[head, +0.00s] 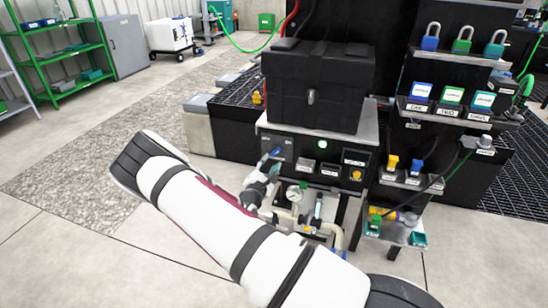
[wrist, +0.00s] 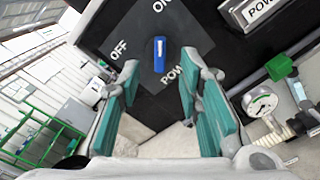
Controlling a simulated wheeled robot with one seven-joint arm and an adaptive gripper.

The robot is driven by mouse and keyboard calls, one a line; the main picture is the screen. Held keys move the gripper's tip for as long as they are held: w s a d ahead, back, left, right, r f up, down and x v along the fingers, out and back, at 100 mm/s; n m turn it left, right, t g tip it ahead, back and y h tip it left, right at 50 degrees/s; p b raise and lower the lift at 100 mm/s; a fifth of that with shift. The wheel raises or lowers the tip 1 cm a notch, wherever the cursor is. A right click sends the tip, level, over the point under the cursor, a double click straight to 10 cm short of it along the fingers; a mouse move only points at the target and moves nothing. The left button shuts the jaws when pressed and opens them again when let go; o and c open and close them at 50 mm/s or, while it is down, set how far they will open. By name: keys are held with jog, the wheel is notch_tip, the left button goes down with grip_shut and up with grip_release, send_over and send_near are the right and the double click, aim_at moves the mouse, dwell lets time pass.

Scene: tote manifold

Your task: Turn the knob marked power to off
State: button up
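The power knob (wrist: 160,55) is a blue bar handle on a dark plate marked OFF at left, ON at top and POWER below. In the wrist view the bar stands upright, its pale end toward ON. It also shows, small, in the head view (head: 276,152) on the front panel. My gripper (wrist: 160,82) is open with teal pads, one finger on each side below the knob in the picture. Nothing is between the pads, and the fingers look apart from the knob. In the head view my gripper (head: 268,170) is just in front of the panel and partly covers it.
Labelled buttons and a yellow knob (head: 356,175) sit right of the power knob. A pressure gauge (wrist: 262,103) and pipes are close to the right finger. A black tote (head: 318,85) stands above the panel. Open floor lies to the left.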

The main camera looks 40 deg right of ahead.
aim_at(276, 153)
jog(key=b+x, duration=0.1)
jog(key=x, duration=0.5)
jog(key=shift+d, duration=0.1)
grip_shut()
